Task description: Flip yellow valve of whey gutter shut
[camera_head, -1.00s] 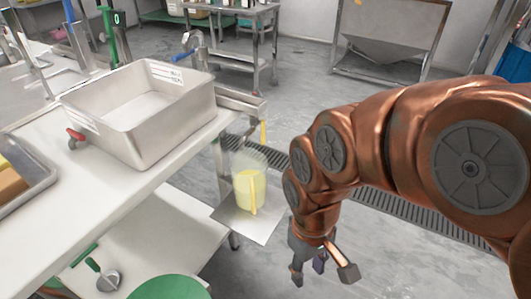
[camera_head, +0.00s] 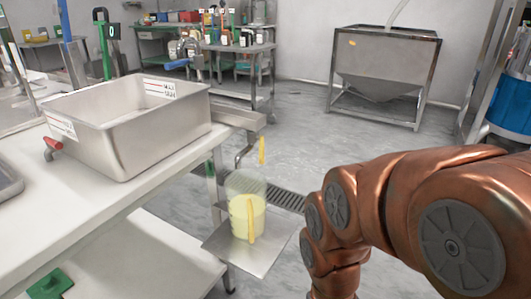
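The whey gutter (camera_head: 238,117) is a metal channel running out from the right end of a steel vat (camera_head: 150,125). A bent spout (camera_head: 243,152) hangs under its end, with a small yellow valve handle (camera_head: 262,150) beside it, pointing down. Below stands a clear jug (camera_head: 247,207) with pale yellow liquid and a yellow upright strip, probably its handle. The jug rests on a small metal shelf (camera_head: 270,262). My copper arm comes in from the lower right, right of the jug. My gripper is below the picture's bottom edge and hidden from view.
A white table (camera_head: 90,198) carries the vat, with a red-handled tap (camera_head: 52,148) at the vat's left. A steel hopper (camera_head: 385,75) and a shelf table (camera_head: 235,50) stand behind. Open floor with a drain grate (camera_head: 290,200) lies between.

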